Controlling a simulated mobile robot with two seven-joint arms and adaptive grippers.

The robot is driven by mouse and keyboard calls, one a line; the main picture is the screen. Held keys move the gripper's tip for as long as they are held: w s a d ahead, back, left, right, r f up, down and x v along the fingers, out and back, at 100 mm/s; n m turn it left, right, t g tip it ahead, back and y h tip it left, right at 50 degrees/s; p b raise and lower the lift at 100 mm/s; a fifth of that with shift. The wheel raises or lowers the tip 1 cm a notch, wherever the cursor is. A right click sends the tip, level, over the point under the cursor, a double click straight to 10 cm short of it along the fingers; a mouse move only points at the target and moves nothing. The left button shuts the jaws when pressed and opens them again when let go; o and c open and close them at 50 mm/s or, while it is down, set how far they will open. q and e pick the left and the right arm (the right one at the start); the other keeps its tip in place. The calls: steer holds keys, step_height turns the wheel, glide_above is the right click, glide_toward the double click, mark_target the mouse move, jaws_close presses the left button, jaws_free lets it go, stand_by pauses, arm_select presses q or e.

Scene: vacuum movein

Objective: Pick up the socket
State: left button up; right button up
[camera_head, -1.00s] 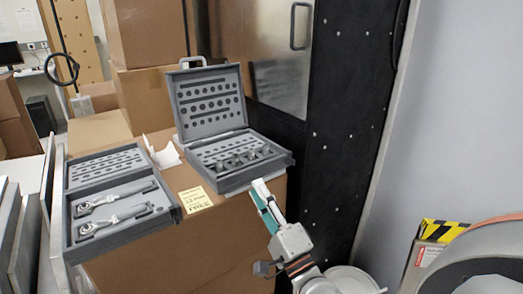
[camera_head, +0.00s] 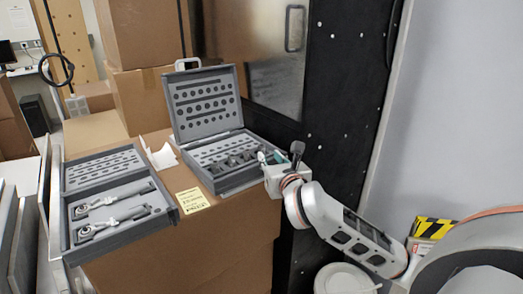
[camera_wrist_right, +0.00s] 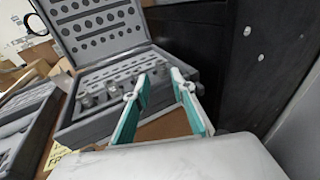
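Several grey metal sockets (camera_head: 236,159) stand in the lower tray of the open grey case (camera_head: 222,184). In the right wrist view the sockets (camera_wrist_right: 112,91) are to the left of the fingers. Which one the task means cannot be told. My right gripper (camera_head: 268,156) is at the right side of the case. In the right wrist view it is open (camera_wrist_right: 159,82), with teal pads and white tips apart and nothing between them. Its fingers are partly hidden in the head view. My left gripper is not in view.
The case stands on a cardboard box (camera_head: 208,245). A second grey tray (camera_head: 160,223) with two ratchet-like tools lies to its left, with a yellow label (camera_head: 193,200) between. The case's raised lid (camera_head: 206,103) stands behind the sockets. A dark panel (camera_head: 345,130) rises on the right.

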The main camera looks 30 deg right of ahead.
mark_target(262, 147)
steer(key=x, duration=0.9)
steer(key=shift+s, duration=0.1)
jaws_close()
